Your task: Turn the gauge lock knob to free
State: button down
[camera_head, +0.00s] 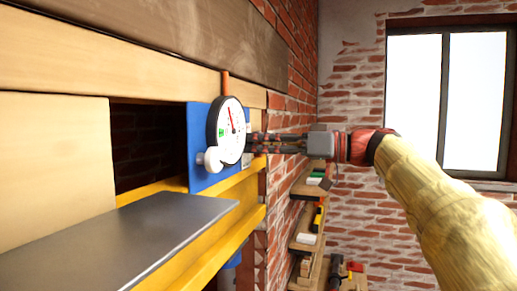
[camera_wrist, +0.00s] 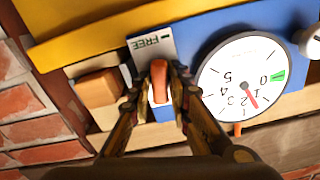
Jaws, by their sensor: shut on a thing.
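The lock knob (camera_wrist: 160,72) is a narrow orange handle. It stands between the two fingertips of my gripper (camera_wrist: 159,88) in the wrist view, with the fingers closed on it. A white label (camera_wrist: 150,48) reading FREE, upside down there, lies just beyond the knob. The round white gauge (camera_wrist: 241,78) sits beside the knob on a blue plate (camera_wrist: 202,32). In the head view the gauge (camera_head: 231,130) faces right, and my gripper (camera_head: 254,143) reaches in from the right at the plate's edge. The knob is hidden there.
A white round knob (camera_head: 210,160) sticks out below the gauge. A grey metal shelf (camera_head: 150,235) and a yellow beam (camera_head: 225,215) lie below the plate. Wooden shelves (camera_head: 306,240) with small items stand beyond, along the brick wall (camera_head: 350,100).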

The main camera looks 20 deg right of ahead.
jog(key=m, duration=0.4)
jog(key=shift+m+b, duration=0.3)
jog(key=m, duration=0.3)
jog(key=shift+w+d+m, duration=0.1)
jog(key=shift+m, duration=0.3)
jog(key=m+p, duration=0.2)
jog(key=m, duration=0.3)
jog(key=shift+f+m+p, duration=0.15)
jog(key=shift+m+p, duration=0.25)
jog(key=shift+m, duration=0.6)
jog(key=c, duration=1.8)
grip_release()
jog(key=shift+w+d+f, duration=0.1)
